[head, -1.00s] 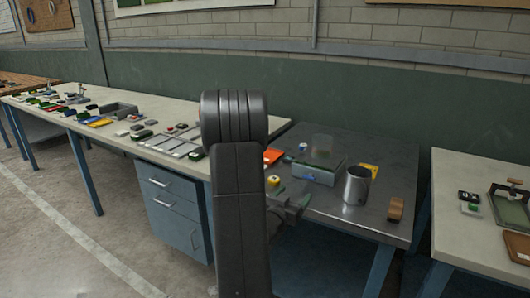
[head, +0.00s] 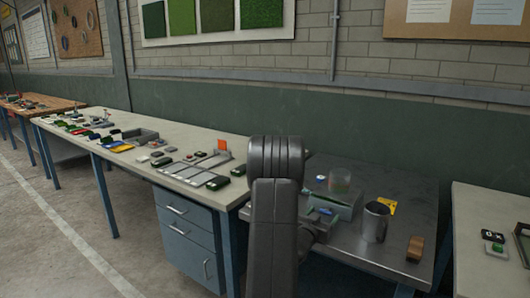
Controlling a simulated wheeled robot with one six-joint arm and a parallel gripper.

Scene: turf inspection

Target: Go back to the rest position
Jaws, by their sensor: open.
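My dark grey arm stands upright in the middle of the head view, in front of the gap between the long bench and the steel table (head: 350,251). My gripper (head: 324,212) shows partly to the right of the arm, over the near left part of the steel table. It is open, and I see nothing held in it. Its other parts are hidden behind the arm.
The long bench (head: 150,180) holds several small items and an orange square (head: 222,146). Open floor lies left.

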